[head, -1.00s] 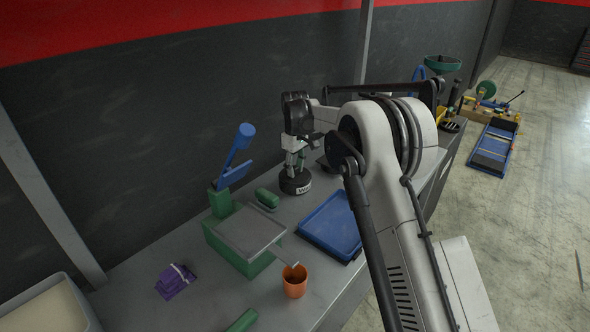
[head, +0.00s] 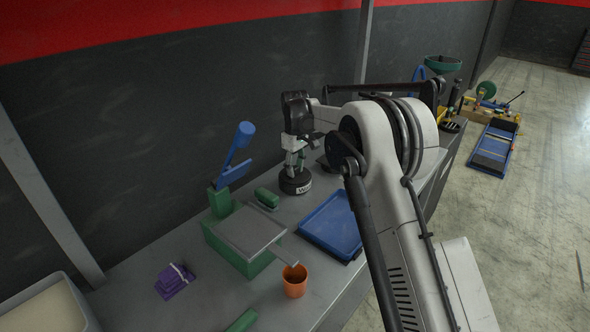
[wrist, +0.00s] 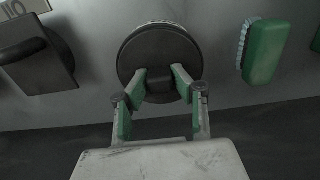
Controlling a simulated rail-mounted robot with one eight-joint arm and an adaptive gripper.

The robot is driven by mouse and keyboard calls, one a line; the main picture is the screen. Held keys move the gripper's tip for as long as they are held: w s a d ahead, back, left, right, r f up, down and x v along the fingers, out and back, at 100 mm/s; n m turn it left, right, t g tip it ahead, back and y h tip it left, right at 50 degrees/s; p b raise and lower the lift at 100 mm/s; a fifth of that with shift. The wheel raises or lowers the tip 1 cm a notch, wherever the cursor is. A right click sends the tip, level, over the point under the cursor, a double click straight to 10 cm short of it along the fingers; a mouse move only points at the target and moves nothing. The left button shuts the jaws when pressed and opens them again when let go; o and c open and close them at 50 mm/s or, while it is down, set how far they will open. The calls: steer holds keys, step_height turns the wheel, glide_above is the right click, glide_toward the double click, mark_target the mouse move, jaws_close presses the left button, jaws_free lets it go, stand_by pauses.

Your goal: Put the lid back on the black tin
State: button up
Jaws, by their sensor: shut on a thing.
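The black tin (head: 295,183) stands upright on the grey bench near the wall, with a white label on its side. In the wrist view its round dark lid (wrist: 132,62) is seen from above, with a strip of white lettering beyond its far edge. My gripper (head: 292,169) points down over the tin. In the wrist view my gripper (wrist: 160,82) is shut on the lid's dark central knob, one finger on each side. The lid appears to lie over the tin; whether it is fully seated cannot be told.
A green brush (wrist: 264,50) lies on the other side.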

steer(key=o, duration=1.5)
steer(key=shift+r, duration=0.2)
steer(key=shift+r+p, duration=1.15)
steer(key=shift+r, duration=2.2)
steer(key=shift+c, duration=0.2)
jaws_close()
steer(key=shift+f+b, duration=1.4)
steer(key=shift+f, duration=0.9)
